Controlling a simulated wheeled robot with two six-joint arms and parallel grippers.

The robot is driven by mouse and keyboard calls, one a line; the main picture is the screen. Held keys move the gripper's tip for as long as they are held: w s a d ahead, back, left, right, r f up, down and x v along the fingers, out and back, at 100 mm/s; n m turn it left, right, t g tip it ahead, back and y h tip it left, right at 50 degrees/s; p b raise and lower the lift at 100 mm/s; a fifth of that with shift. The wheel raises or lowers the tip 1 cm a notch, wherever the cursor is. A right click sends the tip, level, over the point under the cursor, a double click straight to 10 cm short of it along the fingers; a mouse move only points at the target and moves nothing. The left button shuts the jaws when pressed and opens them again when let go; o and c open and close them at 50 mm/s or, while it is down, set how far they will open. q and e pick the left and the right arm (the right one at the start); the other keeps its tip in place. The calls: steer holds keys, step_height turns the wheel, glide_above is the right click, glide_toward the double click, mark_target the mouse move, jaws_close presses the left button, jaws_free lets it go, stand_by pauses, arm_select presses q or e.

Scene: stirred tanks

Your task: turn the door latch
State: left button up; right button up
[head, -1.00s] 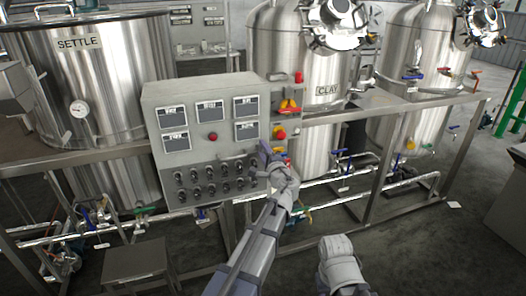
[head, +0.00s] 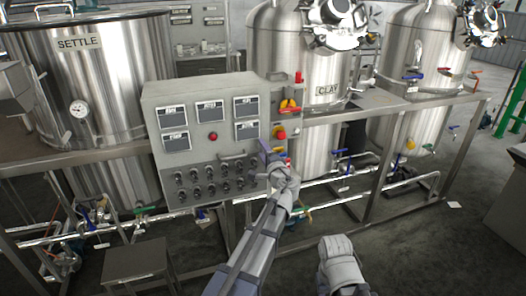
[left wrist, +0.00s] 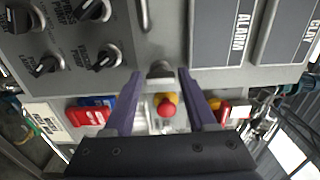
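The control cabinet (head: 150,98) is grey, with screens and rows of black knobs on its door. A small metallic latch (left wrist: 160,73) sits near the door's edge in the left wrist view. My left gripper (left wrist: 159,76) is open, with its two purple fingers on either side of the latch. Narrow gaps seem to show between fingers and latch; I cannot tell whether either touches. In the head view my left gripper (head: 268,155) is at the cabinet's lower right edge and hides the latch. A part of my right arm shows at the bottom, but its gripper does not.
A red button on a yellow base (left wrist: 167,106) lies just beyond the latch between the fingers. A red switch (left wrist: 88,117) is close beside one finger. The SETTLE tank (head: 122,90) stands left, the CLAY tank (head: 270,50) behind right. Pipes run below the cabinet.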

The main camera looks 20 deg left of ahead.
arm_select(q)
steer(key=shift+o, duration=1.1)
